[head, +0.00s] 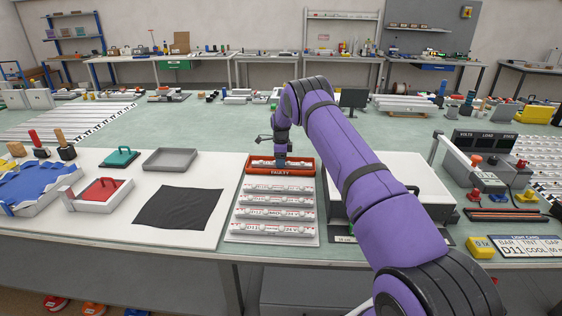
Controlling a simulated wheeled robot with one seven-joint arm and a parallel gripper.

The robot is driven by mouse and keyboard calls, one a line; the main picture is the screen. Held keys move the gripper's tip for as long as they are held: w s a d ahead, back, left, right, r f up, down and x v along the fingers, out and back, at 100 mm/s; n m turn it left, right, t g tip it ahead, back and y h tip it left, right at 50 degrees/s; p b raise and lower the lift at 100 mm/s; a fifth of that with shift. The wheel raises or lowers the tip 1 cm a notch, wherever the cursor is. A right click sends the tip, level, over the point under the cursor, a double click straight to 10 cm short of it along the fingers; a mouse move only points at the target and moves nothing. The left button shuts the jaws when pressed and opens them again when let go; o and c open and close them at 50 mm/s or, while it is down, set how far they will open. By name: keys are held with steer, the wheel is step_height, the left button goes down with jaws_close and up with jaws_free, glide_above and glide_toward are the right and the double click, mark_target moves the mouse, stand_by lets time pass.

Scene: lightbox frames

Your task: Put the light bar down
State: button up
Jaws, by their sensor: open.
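The red tray marked FAULTY (306,171) stands on the light bench at the centre. A pale light bar (262,165) appears to lie in it, partly hidden by my gripper. My gripper (281,163) is directly over the tray with its jaws open, at or just above the bar. Whether the fingers touch the bar is too small to tell. In front of the red tray, a rack (232,237) holds several white light bars (274,214) in rows.
A black cloth (179,208), a grey tray (170,159) and a red-lidded box (98,192) lie to the left. A white-topped box (412,172) stands right, partly behind my arm. A meter unit (475,160) stands farther right. Bare bench shows left of the rack.

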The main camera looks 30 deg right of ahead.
step_height(320, 180, up, 12)
steer(key=s+a+r+n+t, duration=0.1)
steer(key=s+a+r+n, duration=0.3)
steer(key=r, duration=0.5)
steer(key=s+a+r+n, duration=0.2)
steer(key=s+r, duration=0.4)
steer(key=r, duration=0.2)
steer(key=s+a+r+n+t, duration=0.15)
steer(key=s+a+r, duration=0.3)
steer(key=r, duration=0.45)
steer(key=s+a+r+n, duration=0.3)
steer(key=s+r+n, duration=0.1)
steer(key=s, duration=0.5)
steer(key=s+a+r+n, duration=0.3)
steer(key=s+r+n, duration=0.1)
steer(key=s, duration=0.5)
steer(key=s+a+f+n+t, duration=0.1)
steer(key=s+a+n, duration=0.1)
steer(key=s, duration=0.6)
steer(key=s+a+f+n, duration=0.1)
steer(key=s+n, duration=0.3)
steer(key=s, duration=0.5)
steer(key=s+a+f+n+t, duration=0.1)
steer(key=s+a+f+n, duration=0.1)
steer(key=s, duration=0.6)
steer(key=shift+s+a+f+n+t, duration=0.35)
steer(key=shift+s+f+n, duration=0.05)
steer(key=shift+n, duration=0.25)
